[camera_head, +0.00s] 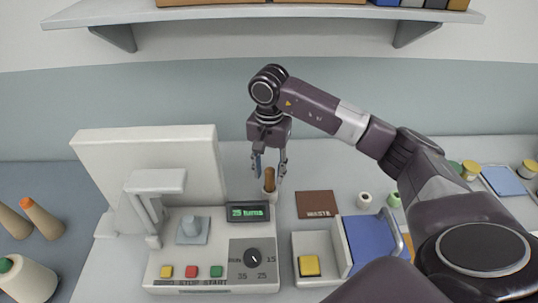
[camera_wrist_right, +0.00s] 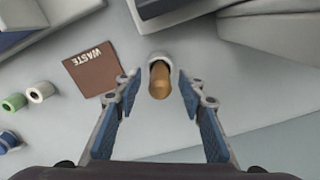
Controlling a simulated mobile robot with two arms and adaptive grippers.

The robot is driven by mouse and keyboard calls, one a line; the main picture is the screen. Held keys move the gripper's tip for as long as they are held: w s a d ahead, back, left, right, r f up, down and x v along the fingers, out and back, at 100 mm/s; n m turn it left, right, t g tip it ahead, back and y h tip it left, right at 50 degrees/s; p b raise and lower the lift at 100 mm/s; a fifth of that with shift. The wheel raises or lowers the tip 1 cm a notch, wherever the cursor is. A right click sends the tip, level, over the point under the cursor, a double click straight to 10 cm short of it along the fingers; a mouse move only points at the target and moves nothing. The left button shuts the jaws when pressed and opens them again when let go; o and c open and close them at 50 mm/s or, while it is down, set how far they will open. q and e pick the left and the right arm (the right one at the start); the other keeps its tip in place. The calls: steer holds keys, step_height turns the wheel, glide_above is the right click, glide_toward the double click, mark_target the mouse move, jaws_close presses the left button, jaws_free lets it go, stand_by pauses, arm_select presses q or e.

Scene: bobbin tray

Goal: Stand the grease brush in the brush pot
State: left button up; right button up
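The grease brush shows as a rounded brown handle (camera_head: 269,178), roughly upright, with its lower end inside the small white brush pot (camera_head: 269,197). The pot stands on the table behind the machine's display. In the right wrist view the handle (camera_wrist_right: 159,82) points toward the camera and the white pot rim (camera_wrist_right: 158,57) shows around its far end. My right gripper (camera_head: 271,172) points down above the pot, its fingers on either side of the handle. In the wrist view the blue-padded fingers (camera_wrist_right: 159,88) are apart, with gaps on both sides of the handle. The bristles are hidden. My left gripper is out of view.
A grey machine (camera_head: 180,250) with buttons, dial and display stands in front-left of the pot. A brown WASTE mat (camera_head: 317,204) lies to its right, near a blue-topped box (camera_head: 370,245) and small bobbins (camera_head: 364,199). A shelf (camera_head: 260,14) hangs above.

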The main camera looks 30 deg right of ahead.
step_height(320, 180, up, 10)
steer(key=shift+w+d+f+b, duration=0.1)
steer(key=shift+b, duration=0.85)
steer(key=shift+r, duration=0.75)
steer(key=shift+f, duration=0.1)
